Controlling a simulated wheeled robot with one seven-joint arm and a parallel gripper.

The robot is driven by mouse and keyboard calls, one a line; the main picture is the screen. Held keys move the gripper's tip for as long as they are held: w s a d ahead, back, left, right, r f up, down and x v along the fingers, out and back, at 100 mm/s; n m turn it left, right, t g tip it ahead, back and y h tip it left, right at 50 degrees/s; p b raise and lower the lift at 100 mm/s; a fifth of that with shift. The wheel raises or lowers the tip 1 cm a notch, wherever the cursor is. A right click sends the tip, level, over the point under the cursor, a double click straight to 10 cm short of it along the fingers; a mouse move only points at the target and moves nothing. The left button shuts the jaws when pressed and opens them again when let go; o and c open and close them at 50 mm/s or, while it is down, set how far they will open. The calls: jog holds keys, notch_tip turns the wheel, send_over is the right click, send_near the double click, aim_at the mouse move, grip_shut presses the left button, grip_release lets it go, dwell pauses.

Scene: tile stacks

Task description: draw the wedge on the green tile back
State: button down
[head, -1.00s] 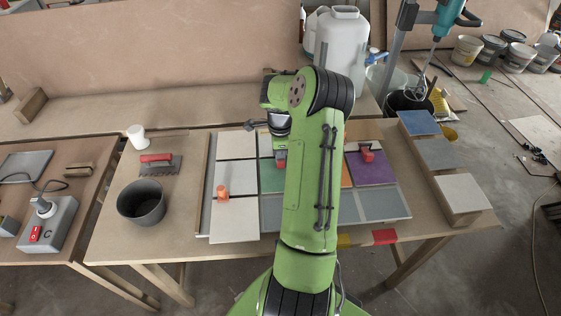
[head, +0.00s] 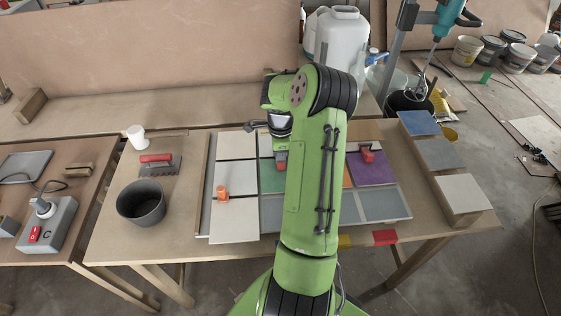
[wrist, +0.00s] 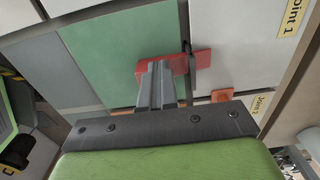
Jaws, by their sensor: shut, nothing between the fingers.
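The green tile (wrist: 115,50) fills the upper left of the wrist view; a strip of it (head: 268,180) shows left of my arm in the head view. A red wedge (wrist: 178,64) lies on it near its edge, and a thinner red piece (wrist: 203,58) shows across the seam by the pale tile.
An orange wedge (head: 222,193) sits on the pale tiles at left. Another red wedge (head: 367,154) is by the purple tile (head: 372,171). Stacked tiles (head: 463,194) line the right edge.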

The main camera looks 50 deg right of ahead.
jog(key=shift+s+a+r+b, duration=0.15)
jog(key=shift+s+a+b, duration=0.05)
jog(key=shift+s+a, duration=0.35)
jog(key=shift+s+a+r+b, duration=0.2)
jog(key=shift+s+a, duration=0.2)
jog(key=shift+a, duration=0.15)
notch_tip(320, 180, up, 6)
jog(key=p, duration=0.4)
jog(key=shift+w+d+f+p, duration=0.1)
jog(key=shift+w+d+p, duration=0.05)
jog(key=shift+p, duration=0.2)
notch_tip(320, 180, up, 16)
jog(key=p, duration=0.2)
dwell(0.3)
jog(key=shift+f, duration=0.1)
